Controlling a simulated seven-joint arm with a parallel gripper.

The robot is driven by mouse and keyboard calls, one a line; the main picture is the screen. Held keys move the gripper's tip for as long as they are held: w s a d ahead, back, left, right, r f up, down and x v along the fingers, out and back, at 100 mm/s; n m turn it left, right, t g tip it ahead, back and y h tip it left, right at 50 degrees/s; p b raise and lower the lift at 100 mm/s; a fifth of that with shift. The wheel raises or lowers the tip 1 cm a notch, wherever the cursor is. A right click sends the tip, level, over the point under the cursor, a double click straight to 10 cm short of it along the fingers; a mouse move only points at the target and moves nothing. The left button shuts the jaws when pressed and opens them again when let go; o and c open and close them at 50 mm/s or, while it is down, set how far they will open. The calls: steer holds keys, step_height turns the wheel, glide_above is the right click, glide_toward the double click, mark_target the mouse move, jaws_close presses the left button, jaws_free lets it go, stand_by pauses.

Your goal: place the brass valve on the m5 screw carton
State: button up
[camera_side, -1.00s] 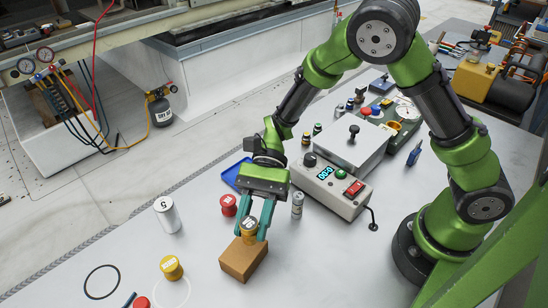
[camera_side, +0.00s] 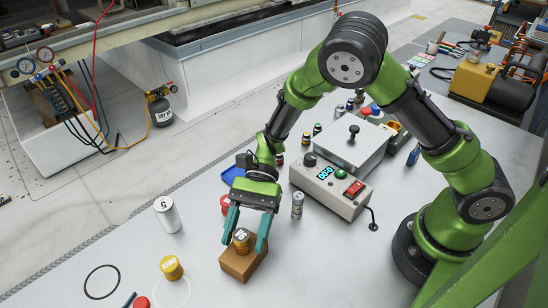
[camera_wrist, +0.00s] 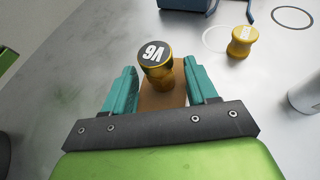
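The brass valve (camera_side: 241,239) is a short gold cylinder with a dark cap. It stands upright on the brown m5 screw carton (camera_side: 238,266). In the wrist view the valve (camera_wrist: 157,77) shows a cap marked V6, with the carton (camera_wrist: 160,102) beneath it. My gripper (camera_side: 245,243) is open, its teal fingers apart on either side of the valve. In the wrist view my gripper (camera_wrist: 162,88) shows a gap between each finger and the valve.
A yellow spool-shaped part (camera_side: 171,268) is left of the carton, and a white cylinder marked 5 (camera_side: 167,215) stands farther back. A grey control box (camera_side: 330,187) and a small grey canister (camera_side: 297,205) stand to the right. A red part (camera_side: 225,204) is behind my gripper.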

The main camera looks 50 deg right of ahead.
steer(key=shift+r, duration=0.2)
steer(key=v, duration=1.1)
steer(key=s+d+r+n+t+h, duration=0.4)
steer(key=s+d+r+t+h, duration=0.1)
steer(key=d+r+t, duration=0.1)
steer(key=s+d+r+n+t+h, duration=0.4)
steer(key=s+d+r+t, duration=0.1)
steer(key=d+r+t, duration=0.2)
step_height(320, 180, up, 2)
steer(key=shift+d+r+t+h, duration=0.15)
steer(key=shift+d+t+h, duration=0.15)
steer(key=shift+d+h, duration=0.15)
